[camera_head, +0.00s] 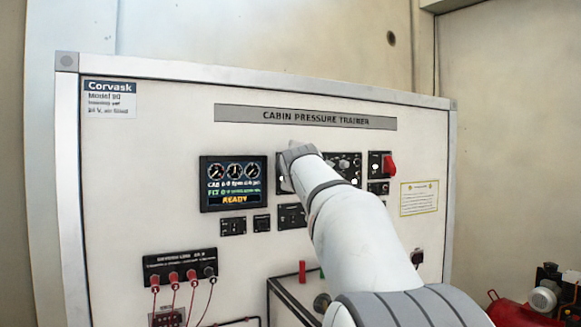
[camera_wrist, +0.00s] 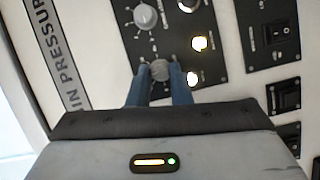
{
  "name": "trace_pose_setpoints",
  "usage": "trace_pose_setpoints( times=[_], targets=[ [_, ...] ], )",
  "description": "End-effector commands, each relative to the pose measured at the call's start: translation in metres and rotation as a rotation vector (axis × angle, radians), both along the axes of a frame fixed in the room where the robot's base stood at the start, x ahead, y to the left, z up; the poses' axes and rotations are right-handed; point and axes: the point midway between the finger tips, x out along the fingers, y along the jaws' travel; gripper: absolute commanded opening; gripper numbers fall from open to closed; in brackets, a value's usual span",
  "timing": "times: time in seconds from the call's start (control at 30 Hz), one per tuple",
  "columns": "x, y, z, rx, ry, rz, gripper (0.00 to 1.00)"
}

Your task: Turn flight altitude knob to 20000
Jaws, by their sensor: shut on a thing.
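My gripper (camera_wrist: 160,80) shows in the wrist view with its two blue fingers shut on a round grey knob (camera_wrist: 159,68) on a dark panel. The fingers press its two sides, and the knob's label and pointer cannot be read. A second round grey knob (camera_wrist: 145,17) with a marked dial sits above it in that view, free of the fingers. In the head view my arm hides the gripped knob and the fingers. The display (camera_head: 233,184) left of my arm shows three dials, a green line starting "FLT" and "READY"; its small figures are blurred.
Two lit switches (camera_wrist: 200,43) sit close beside the held knob on the panel. Dark switch modules (camera_wrist: 282,33) lie further right in the wrist view. A red guarded switch (camera_head: 389,165) is right of my arm; red plugs with cables (camera_head: 174,279) are at lower left.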

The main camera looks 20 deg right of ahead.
Motion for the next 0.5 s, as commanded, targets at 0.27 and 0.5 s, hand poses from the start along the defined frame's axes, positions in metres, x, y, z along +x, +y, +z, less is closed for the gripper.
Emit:
trace_pose_setpoints(
  times=[0.27,0.5],
  targets=[
    [-0.0002,0.0003,0.0012,-0.001,-0.003,0.0,0.39],
    [-0.0005,0.0006,0.0003,-0.001,-0.001,0.001,0.4]
  ],
)
